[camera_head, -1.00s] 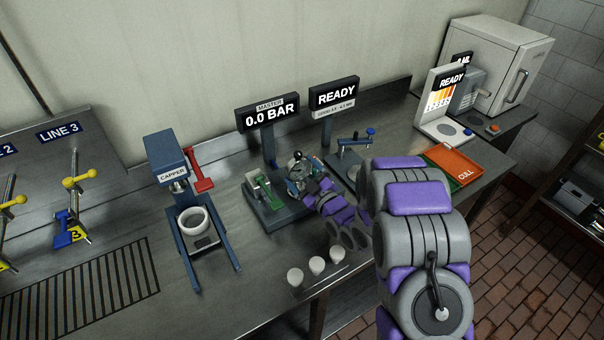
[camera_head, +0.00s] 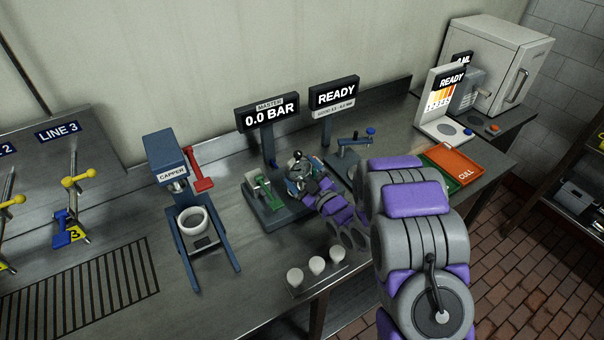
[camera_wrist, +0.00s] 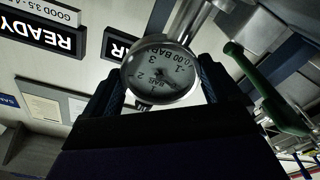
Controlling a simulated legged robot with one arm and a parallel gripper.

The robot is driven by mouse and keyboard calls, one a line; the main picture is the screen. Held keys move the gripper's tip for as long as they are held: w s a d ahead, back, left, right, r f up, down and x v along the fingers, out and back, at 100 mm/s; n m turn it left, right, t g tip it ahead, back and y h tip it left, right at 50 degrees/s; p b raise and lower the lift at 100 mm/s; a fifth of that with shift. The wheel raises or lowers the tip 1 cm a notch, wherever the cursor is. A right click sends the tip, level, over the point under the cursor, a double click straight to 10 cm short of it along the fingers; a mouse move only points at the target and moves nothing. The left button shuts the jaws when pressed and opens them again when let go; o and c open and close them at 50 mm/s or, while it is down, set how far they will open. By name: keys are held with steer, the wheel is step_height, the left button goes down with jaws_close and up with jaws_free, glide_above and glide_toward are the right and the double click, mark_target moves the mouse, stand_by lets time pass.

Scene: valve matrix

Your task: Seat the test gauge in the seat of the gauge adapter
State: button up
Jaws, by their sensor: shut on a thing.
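The test gauge (camera_wrist: 160,72), a round dial in a metal case, shows upside down in the wrist view between the dark fingers of my gripper (camera_wrist: 158,95). My gripper is shut on it. In the head view, my gripper (camera_head: 305,180) is over the right part of the dark bench unit with the green lever (camera_head: 266,190). The gauge (camera_head: 298,167) shows there only as a small, partly hidden shape. A metal stem or post (camera_wrist: 205,15) shows behind the gauge in the wrist view. The adapter's seat is hidden by my gripper, and I cannot tell whether the gauge touches it.
The master display (camera_head: 268,115) reads 0.0 BAR behind the unit. A READY display (camera_head: 334,95) stands to its right, above a small fixture with a blue knob (camera_head: 371,132). The capper (camera_head: 172,165) is to the left. Several white cups (camera_head: 316,265) stand near the front edge.

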steer(key=shift+f+b, duration=0.4)
steer(key=shift+f, duration=0.4)
steer(key=o, duration=1.1)
steer(key=p+v, duration=0.6)
steer(key=v, duration=1.1)
steer(key=shift+s, duration=0.2)
steer(key=shift+f, duration=0.1)
